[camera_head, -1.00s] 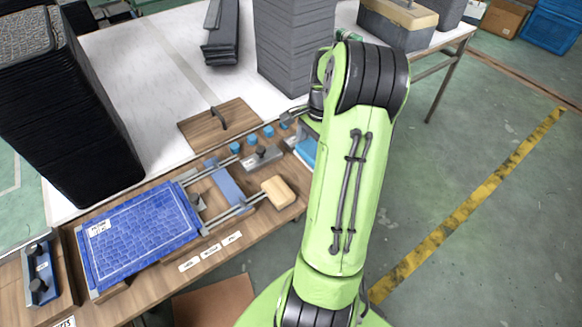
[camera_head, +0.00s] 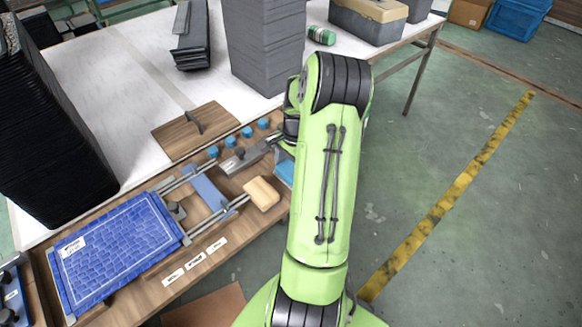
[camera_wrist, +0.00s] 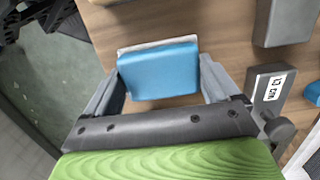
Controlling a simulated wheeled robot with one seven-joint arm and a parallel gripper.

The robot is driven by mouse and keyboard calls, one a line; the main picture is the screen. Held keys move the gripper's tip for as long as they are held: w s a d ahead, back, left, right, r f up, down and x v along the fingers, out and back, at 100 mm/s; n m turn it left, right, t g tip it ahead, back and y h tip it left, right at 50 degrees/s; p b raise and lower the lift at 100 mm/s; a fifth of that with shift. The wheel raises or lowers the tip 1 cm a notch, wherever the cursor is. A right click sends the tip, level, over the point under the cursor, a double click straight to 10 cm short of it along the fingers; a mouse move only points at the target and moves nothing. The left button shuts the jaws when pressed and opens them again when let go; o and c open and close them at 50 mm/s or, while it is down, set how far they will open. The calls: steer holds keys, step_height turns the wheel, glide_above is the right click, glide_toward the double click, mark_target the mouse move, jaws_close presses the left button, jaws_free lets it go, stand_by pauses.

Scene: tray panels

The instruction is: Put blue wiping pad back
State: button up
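The blue wiping pad (camera_head: 285,172) lies at the right end of the wooden tray board (camera_head: 237,228), partly hidden by my arm. In the head view the fingers are mostly hidden behind my arm.
A wooden block (camera_head: 261,193), grey gauge piece (camera_wrist: 272,88) and several blue knobs stand close by. A blue textured panel (camera_head: 115,250) lies to the left. A wooden lid (camera_head: 190,132) and grey stack (camera_head: 262,45) are behind. The floor at right is clear.

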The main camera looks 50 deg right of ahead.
steer(key=shift+o, duration=0.9)
step_height(320, 180, up, 12)
steer(key=d+p, duration=0.1)
steer(key=p, duration=0.3)
steer(key=w+a+r+n+h, duration=0.25)
steer(key=a+r+n, duration=0.25)
steer(key=a+r, duration=0.3)
steer(key=s+a+r+n+t, duration=0.1)
steer(key=a+r+n, duration=0.15)
steer(key=a, duration=0.35)
steer(key=s+a+r+n+t, duration=0.1)
steer(key=a+r+n, duration=0.1)
steer(key=a+n, duration=0.35)
steer(key=s+a+n+t+y, duration=0.1)
steer(key=s+a+n+t, duration=0.2)
steer(key=s+a+n, duration=0.4)
steer(key=s+a, duration=0.2)
steer(key=a, duration=0.3)
steer(key=shift+s+a+r+n, duration=0.15)
steer(key=shift+a+r+n, duration=0.05)
steer(key=shift+n, duration=0.1)
steer(key=shift+r, duration=0.1)
step_height(320, 180, up, 6)
steer(key=p, duration=0.5)
steer(key=shift+p, duration=0.3)
